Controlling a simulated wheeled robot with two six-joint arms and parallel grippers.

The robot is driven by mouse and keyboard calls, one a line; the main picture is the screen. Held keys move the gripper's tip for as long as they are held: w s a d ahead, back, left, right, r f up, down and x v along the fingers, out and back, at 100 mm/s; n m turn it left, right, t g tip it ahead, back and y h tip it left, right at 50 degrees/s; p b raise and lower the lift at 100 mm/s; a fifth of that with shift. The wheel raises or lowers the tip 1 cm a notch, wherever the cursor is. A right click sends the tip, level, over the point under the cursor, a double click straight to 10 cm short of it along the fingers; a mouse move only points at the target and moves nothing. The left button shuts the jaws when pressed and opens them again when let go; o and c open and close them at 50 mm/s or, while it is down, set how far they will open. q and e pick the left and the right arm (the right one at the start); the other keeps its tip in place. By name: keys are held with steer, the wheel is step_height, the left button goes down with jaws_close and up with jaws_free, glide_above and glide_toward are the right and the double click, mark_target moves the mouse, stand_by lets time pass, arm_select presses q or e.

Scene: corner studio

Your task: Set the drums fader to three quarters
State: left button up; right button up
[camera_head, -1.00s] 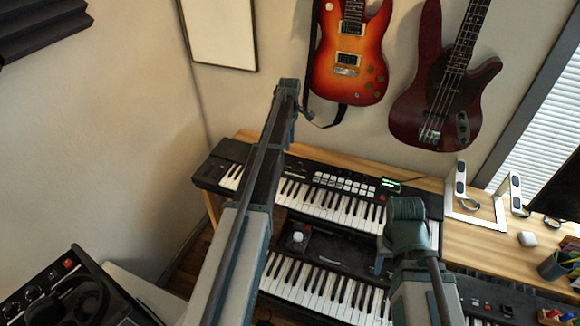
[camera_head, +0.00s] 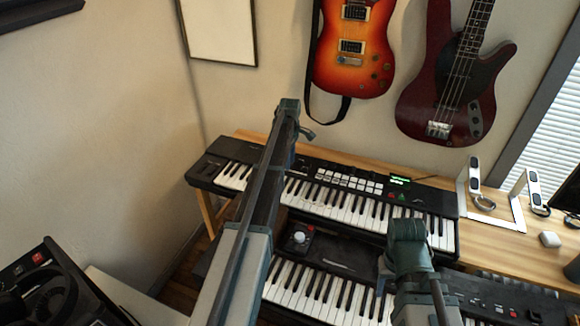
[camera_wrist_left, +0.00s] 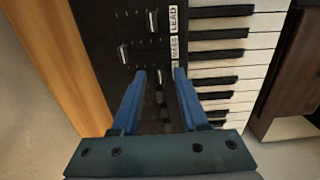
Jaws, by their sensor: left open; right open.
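The upper keyboard (camera_head: 225,158) on the wooden desk has a fader panel (camera_wrist_left: 108,45) at its left end in the left wrist view. A fader beside the LEAD label (camera_wrist_left: 173,18) and a fader (camera_wrist_left: 123,54) level with the BASS label (camera_wrist_left: 175,46) show there. Another fader cap (camera_wrist_left: 158,97) lies between my left fingers; its label is hidden, and I cannot read a drums label. My left gripper (camera_wrist_left: 160,74) is open over the panel, holding nothing; in the head view it is mostly hidden by its arm. My right gripper (camera_head: 385,272) is open, partly hidden over the lower keyboard.
A lower keyboard (camera_head: 330,290) stands in front of the upper one. A headphone stand (camera_head: 495,205) and a white mouse-like item (camera_head: 549,239) are on the desk at right. Two guitars (camera_head: 352,50) hang on the wall. Black gear (camera_head: 60,285) stands at the lower left.

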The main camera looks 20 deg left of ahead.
arm_select(q)
jaws_close()
stand_by(1.5)
